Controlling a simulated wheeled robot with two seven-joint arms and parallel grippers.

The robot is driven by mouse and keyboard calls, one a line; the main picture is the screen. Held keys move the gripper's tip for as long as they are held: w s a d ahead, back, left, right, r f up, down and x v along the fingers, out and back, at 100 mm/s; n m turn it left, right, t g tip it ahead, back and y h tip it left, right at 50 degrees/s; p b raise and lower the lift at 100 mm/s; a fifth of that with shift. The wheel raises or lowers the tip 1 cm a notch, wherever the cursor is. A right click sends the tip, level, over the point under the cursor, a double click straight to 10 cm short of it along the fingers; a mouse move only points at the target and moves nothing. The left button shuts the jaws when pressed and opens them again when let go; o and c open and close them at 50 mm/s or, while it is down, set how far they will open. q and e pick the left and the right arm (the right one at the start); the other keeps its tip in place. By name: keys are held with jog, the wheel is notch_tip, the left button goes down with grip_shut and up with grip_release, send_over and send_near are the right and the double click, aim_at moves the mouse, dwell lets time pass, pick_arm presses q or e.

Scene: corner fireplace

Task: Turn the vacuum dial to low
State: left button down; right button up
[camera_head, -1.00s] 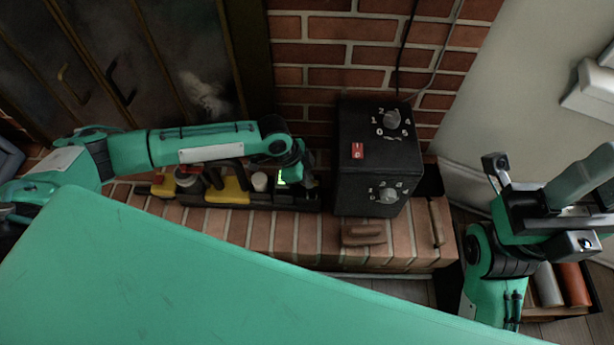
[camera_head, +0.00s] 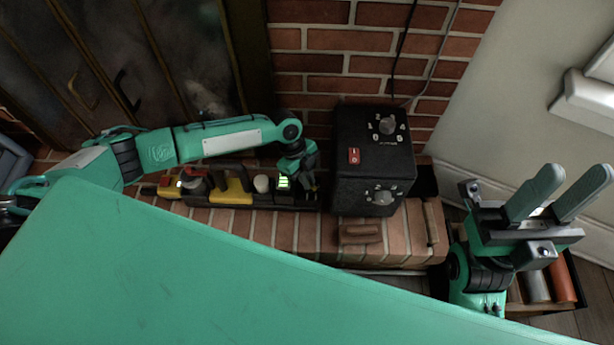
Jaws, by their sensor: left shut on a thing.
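My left gripper (camera_head: 308,188) reaches down to the right end of a long black and yellow unit (camera_head: 232,192) on the brick ledge, beside a lit green display (camera_head: 284,182). It is shut on a small part there that my wrist largely hides. A black box stands right of it, with an upper numbered dial (camera_head: 387,125), a lower numbered dial (camera_head: 383,198) and a red switch (camera_head: 353,156). I cannot tell which dial is the vacuum dial. My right gripper (camera_head: 576,172) is open and empty, fingers pointing up, at the right, apart from the box.
The brick ledge (camera_head: 280,228) runs along the front, with a loose brick (camera_head: 360,233) before the box. Dark glazed doors (camera_head: 150,60) stand at the left. Cables hang on the brick wall behind the box. A crate with rolls (camera_head: 535,285) lies under my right arm.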

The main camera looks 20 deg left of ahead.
pick_arm(q)
jog(key=shift+w+m, duration=0.1)
jog(key=shift+m, duration=0.5)
jog(key=shift+g, duration=0.3)
jog(key=c, duration=1.5)
grip_release()
jog(key=shift+r, duration=0.1)
